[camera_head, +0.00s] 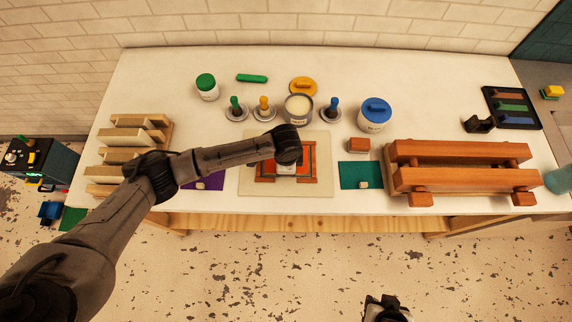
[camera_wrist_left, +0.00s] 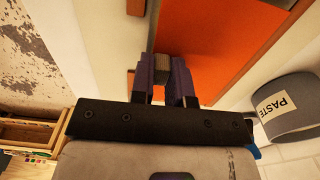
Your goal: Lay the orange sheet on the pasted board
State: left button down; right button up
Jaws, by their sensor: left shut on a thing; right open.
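The orange sheet (camera_head: 308,158) shows around my left gripper, within a brown wooden frame (camera_head: 273,180) on a pale mat (camera_head: 250,189) at the table's middle. In the left wrist view the sheet (camera_wrist_left: 215,40) spreads flat beyond the fingers. My left gripper (camera_wrist_left: 165,75) is shut on a small grey block (camera_wrist_left: 162,66) at the sheet's near edge, apparently its tab. The pasted board is hidden under the sheet and arm; I cannot tell whether the sheet touches it. My right gripper (camera_head: 388,310) is open and empty at the bottom, away from the table.
A paste pot (camera_head: 299,107) stands just behind the frame; it also shows in the left wrist view (camera_wrist_left: 290,108). A purple sheet (camera_head: 211,181) lies left, a green sheet (camera_head: 352,174) right. A wooden press (camera_head: 460,153) fills the right side; pale boards (camera_head: 122,137) stand left.

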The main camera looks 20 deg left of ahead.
dwell(0.5)
pick_arm(q)
jog(key=shift+p, duration=0.5)
dwell(1.0)
jog(key=shift+f+p, duration=0.15)
jog(key=shift+p, duration=0.25)
dwell(0.4)
jog(key=shift+p, duration=0.4)
jog(key=shift+f, duration=0.1)
dwell(0.4)
jog(key=c, duration=1)
grip_release()
jog(key=shift+o, duration=0.3)
